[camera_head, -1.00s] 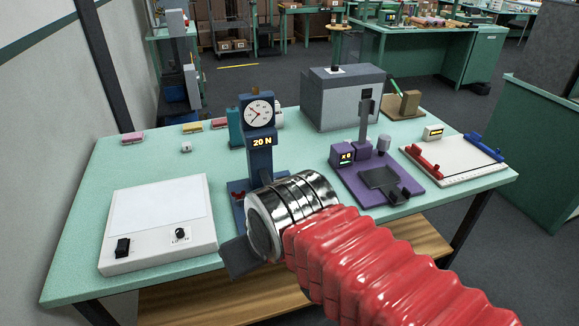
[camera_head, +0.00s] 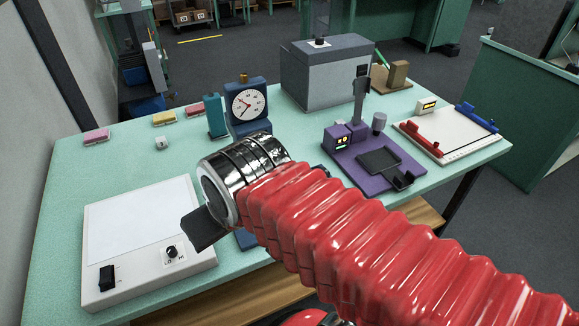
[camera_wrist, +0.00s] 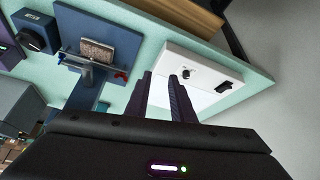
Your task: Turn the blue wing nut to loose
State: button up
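A blue clamp bar (camera_head: 478,118) with small raised ends lies on the white board (camera_head: 447,150) at the right of the table, opposite a red clamp bar (camera_head: 419,139). My gripper is far left of it; one dark finger (camera_head: 204,229) shows beside the light box, and my arm hides the rest. In the wrist view both fingers of my gripper (camera_wrist: 160,76) are apart with nothing between them, over the white light box (camera_wrist: 195,75).
The blue gauge stand (camera_head: 249,104) is partly hidden behind my arm; its base (camera_wrist: 100,25) shows in the wrist view. A purple device (camera_head: 370,165), a grey box (camera_head: 325,75) and the light box (camera_head: 140,240) stand on the green table.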

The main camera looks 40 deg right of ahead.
dwell(0.3)
jog(key=w+d+r+m+g+h, duration=0.1)
jog(key=w+d+m, duration=0.2)
jog(key=d, duration=0.9)
jog(key=w+d+r+m+h, duration=0.1)
jog(key=w+d+m, duration=0.2)
jog(key=d, duration=0.9)
jog(key=shift+d+g, duration=0.15)
jog(key=shift+g, duration=0.25)
jog(key=x, duration=1.3)
jog(key=shift+w+d+f, duration=0.1)
jog(key=shift+d+f, duration=0.1)
jog(key=shift+f, duration=0.15)
jog(key=shift+c, duration=0.2)
